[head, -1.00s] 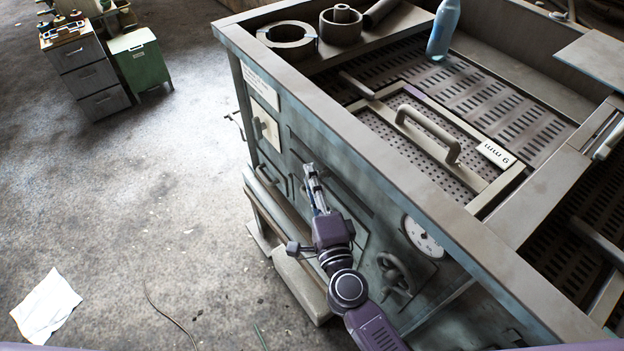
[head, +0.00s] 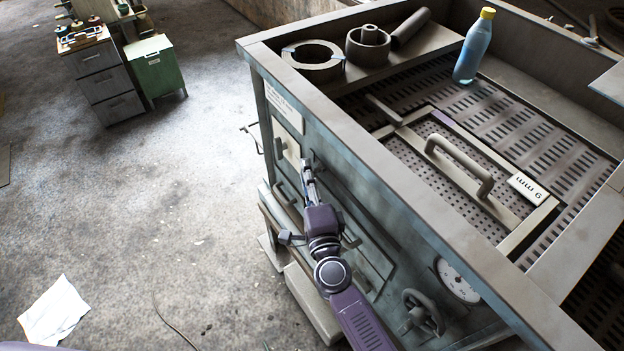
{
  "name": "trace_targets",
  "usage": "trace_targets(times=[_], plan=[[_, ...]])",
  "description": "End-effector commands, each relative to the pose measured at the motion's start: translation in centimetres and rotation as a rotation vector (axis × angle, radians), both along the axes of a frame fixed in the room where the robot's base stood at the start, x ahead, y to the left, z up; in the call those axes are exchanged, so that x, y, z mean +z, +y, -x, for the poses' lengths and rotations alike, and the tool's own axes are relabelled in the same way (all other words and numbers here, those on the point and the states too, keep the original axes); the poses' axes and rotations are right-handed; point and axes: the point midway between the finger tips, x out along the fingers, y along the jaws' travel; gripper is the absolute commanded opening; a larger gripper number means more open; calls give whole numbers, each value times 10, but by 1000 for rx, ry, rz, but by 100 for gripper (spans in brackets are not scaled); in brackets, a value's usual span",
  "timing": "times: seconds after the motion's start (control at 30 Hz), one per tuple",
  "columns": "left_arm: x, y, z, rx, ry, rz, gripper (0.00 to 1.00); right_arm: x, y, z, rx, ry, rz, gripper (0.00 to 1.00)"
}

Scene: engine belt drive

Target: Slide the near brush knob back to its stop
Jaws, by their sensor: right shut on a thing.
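My right gripper (head: 309,172) is at the upper left part of the machine's near side wall, just right of a pale plate with a pale lever (head: 281,148). Its narrow fingers are shut at a dark slot running along the wall. The near brush knob is between or behind the fingers and I cannot make it out as a separate shape. My left gripper is out of view.
The machine's tray top (head: 480,100) carries a ring (head: 313,66), a cup-shaped part (head: 368,46), a bottle (head: 474,50) and a handled grate (head: 460,163). A dial (head: 458,281) and handwheel (head: 422,316) stick out lower right.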

Motion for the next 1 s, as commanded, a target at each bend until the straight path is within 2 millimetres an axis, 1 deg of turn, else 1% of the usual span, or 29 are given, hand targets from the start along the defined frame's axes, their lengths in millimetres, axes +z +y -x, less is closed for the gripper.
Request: trace_targets(times=[0.1, 0.17, 0.27, 0.43, 0.47, 0.6, 0.77, 0.87, 1.0], plan=[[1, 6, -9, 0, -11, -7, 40, -3, 4, -5, 1, 4, 3, 0], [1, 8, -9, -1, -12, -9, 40, -3, 5, -5, 2, 5, 3, 0], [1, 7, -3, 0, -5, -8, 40, -3, 5, -5, 3, 6, 2, 0], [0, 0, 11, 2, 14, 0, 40, -3, 6, -5, 3, 5, 1, 0], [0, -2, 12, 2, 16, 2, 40, -3, 6, -5, 3, 5, 1, 29], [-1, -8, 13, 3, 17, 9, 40, -3, 5, -5, 2, 5, 2, 43], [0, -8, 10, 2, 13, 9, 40, -3, 5, -5, 1, 4, 3, 43], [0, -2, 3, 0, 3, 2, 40, -3, 4, -5, 1, 4, 3, 43], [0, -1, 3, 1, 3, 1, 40, -4, 3, 3, 1, 5, 3, 43]])
